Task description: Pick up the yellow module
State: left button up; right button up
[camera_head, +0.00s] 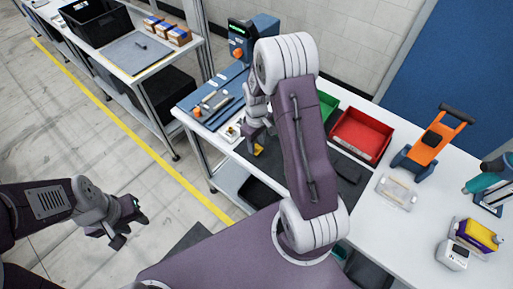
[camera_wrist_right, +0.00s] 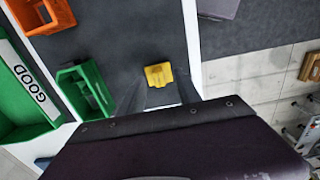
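The yellow module (camera_wrist_right: 159,74) is a small yellow block lying on a dark mat in the right wrist view. In the head view a small yellow part of it (camera_head: 259,151) shows just below my right gripper (camera_head: 258,136); the rest is hidden by the gripper. My right gripper looks open, with its fingers to either side of the module's near edge in the right wrist view. Whether they touch it I cannot tell. My left gripper (camera_head: 128,226) is open and empty, over the floor away from the table.
A red bin (camera_head: 362,136) and a green bin (camera_head: 326,104) stand on the white table right of my right arm. A green bin marked GOOD (camera_wrist_right: 22,92) shows in the wrist view. A blue fixture (camera_head: 212,100) stands left of the gripper. An orange-handled tool (camera_head: 434,140) stands farther right.

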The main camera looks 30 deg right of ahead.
jog(key=shift+f, duration=0.45)
jog(key=shift+w+d+f, duration=0.1)
grip_shut()
jog(key=shift+r, duration=0.6)
notch_tip(320, 180, up, 3)
jog(key=shift+f+b, duration=0.1)
jog(key=shift+b, duration=0.2)
jog(key=s+r+b, duration=0.1)
jog(key=s+r, duration=0.6)
jog(key=s, duration=0.4)
jog(key=shift+s+d, duration=0.15)
jog(key=shift+s, duration=0.2)
